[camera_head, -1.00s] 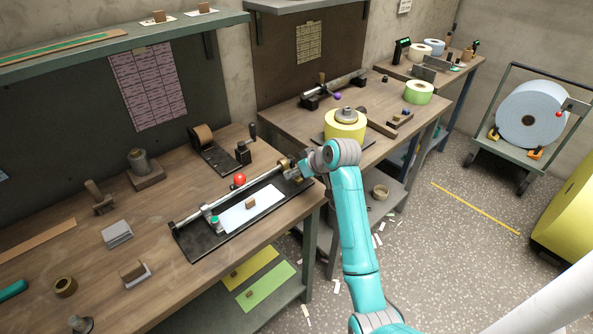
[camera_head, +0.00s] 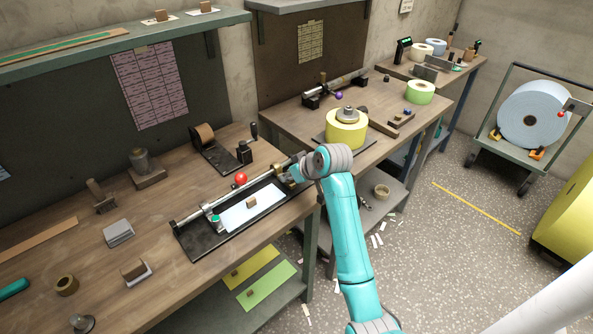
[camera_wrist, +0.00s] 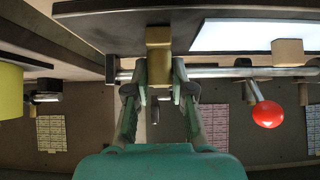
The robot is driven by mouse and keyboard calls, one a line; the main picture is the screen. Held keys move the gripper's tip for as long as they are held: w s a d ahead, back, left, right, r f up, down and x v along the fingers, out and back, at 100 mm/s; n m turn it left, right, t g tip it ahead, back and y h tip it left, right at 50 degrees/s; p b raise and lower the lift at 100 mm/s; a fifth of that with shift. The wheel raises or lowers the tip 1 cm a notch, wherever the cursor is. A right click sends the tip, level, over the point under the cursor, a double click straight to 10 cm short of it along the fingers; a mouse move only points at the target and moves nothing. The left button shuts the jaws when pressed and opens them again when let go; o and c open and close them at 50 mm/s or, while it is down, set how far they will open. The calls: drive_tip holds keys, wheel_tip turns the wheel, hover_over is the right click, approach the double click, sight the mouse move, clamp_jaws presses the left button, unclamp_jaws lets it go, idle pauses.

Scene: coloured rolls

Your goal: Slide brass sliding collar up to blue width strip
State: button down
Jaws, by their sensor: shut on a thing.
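The brass sliding collar (camera_head: 277,169) sits on a steel rod (camera_head: 236,191) over a black base on the near bench. It also shows as a brass block in the wrist view (camera_wrist: 159,48). My gripper (camera_head: 287,174) is shut on the collar, with one finger on each side in the wrist view (camera_wrist: 159,76). The pale blue width strip (camera_head: 238,216) lies on the base to the left of the collar, with a small brown block on it. In the wrist view the strip (camera_wrist: 235,36) lies right of the collar, with a gap between them.
A red ball knob (camera_head: 241,179) stands beside the rod, behind the strip. A yellow roll (camera_head: 346,130) stands on the bench to the right. A tape dispenser (camera_head: 213,152) stands behind the rod.

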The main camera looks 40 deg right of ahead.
drive_tip(key=shift+a, duration=0.9)
drive_tip(key=c, duration=1)
unclamp_jaws()
drive_tip(key=shift+s, duration=0.1)
drive_tip(key=v, duration=1.2)
